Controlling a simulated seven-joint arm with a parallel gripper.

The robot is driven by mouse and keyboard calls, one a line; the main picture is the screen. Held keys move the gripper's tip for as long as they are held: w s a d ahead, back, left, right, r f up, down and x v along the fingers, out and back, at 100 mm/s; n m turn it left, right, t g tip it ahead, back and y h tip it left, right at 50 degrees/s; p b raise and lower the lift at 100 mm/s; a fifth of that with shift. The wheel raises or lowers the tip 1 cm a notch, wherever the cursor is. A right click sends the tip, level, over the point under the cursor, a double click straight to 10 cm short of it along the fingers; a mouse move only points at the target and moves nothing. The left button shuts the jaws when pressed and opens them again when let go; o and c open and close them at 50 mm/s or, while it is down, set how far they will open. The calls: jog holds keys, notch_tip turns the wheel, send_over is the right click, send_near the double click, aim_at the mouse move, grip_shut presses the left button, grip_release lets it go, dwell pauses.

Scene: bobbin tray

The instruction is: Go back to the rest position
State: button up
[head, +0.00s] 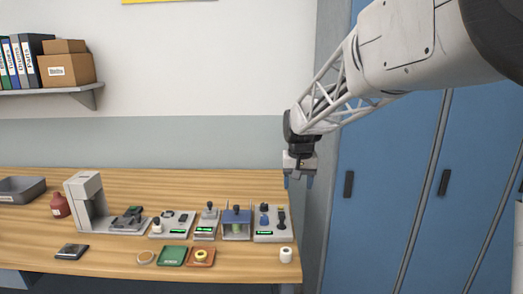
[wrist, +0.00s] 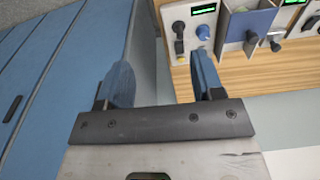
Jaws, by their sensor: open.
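My gripper (head: 299,180) hangs pointing down at the right end of the wooden table, in front of the blue lockers in the head view. In the wrist view my gripper (wrist: 160,82) shows two blue fingers set well apart with nothing between them. It is open and empty. The row of small devices stands to its left on the table, apart from it. No marker of a rest position shows in either view.
The wooden table (head: 150,182) carries a grey press-like machine (head: 90,200), several small devices, a green coaster (head: 172,256), an orange coaster (head: 201,264) and a white spool (head: 286,254). Blue lockers (head: 395,190) stand close on the right. The table's back strip is clear.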

jog(key=s+d+r, duration=0.1)
jog(key=s+d, duration=0.2)
jog(key=s, duration=0.7)
jog(key=s+d+r, duration=0.1)
jog(key=s+d, duration=0.1)
jog(key=s, duration=0.9)
jog(key=s+d+f, duration=0.1)
jog(key=s+f, duration=0.1)
jog(key=s, duration=0.7)
jog(key=s+d+f+t, duration=0.1)
jog(key=s+f, duration=0.2)
jog(key=s, duration=0.7)
jog(key=shift+s+d+t, duration=0.15)
jog(key=shift+d+t, duration=0.15)
jog(key=shift+d, duration=0.05)
